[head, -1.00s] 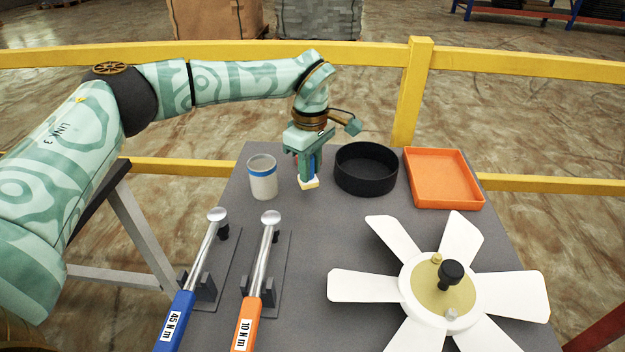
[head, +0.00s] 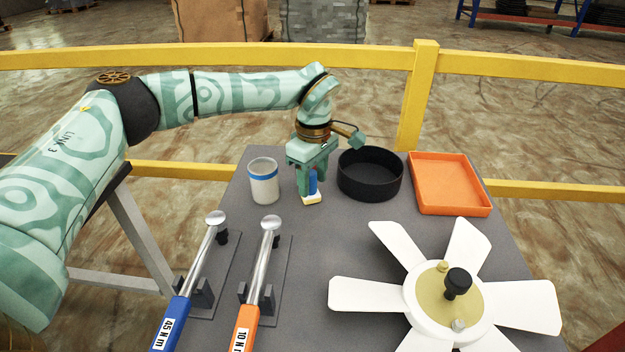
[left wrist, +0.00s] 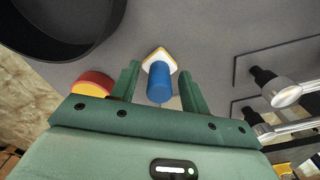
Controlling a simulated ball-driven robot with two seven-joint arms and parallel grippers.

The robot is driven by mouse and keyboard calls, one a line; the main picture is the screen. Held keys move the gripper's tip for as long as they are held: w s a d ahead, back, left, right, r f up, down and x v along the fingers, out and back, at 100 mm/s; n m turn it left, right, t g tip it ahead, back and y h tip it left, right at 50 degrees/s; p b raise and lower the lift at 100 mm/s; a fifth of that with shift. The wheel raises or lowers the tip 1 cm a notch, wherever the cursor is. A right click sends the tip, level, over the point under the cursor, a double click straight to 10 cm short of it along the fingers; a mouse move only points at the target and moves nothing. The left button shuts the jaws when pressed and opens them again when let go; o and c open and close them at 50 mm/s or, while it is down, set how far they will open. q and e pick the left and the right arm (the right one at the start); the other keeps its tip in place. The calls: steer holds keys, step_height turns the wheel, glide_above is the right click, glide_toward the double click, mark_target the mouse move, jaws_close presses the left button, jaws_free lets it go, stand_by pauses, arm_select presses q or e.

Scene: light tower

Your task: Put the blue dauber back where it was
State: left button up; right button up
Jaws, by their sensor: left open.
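The blue dauber (head: 313,184) has a blue handle and a pale, yellow-edged foot. It appears to stand on the grey table between the cup and the black round tray. My left gripper (head: 309,176) is over it, pointing down, with its fingers open. In the left wrist view, the dauber (left wrist: 160,86) lies between the two spread fingers, with gaps on both sides. Part of the handle is hidden by the gripper in the head view. My right gripper is not in view.
A white cup with a blue band (head: 263,186) stands left, a black round tray (head: 369,183) and orange tray (head: 450,185) right. Two torque wrenches (head: 208,250) and a white fan (head: 440,300) are nearer. A red-yellow object (left wrist: 92,84) sits beside one finger.

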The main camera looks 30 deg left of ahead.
mark_target(313, 173)
arm_select(q)
step_height(313, 173, up, 10)
steer(key=p, duration=0.3)
steer(key=shift+s+d+p, duration=0.1)
steer(key=shift+p, duration=0.3)
steer(key=shift+r, duration=0.55)
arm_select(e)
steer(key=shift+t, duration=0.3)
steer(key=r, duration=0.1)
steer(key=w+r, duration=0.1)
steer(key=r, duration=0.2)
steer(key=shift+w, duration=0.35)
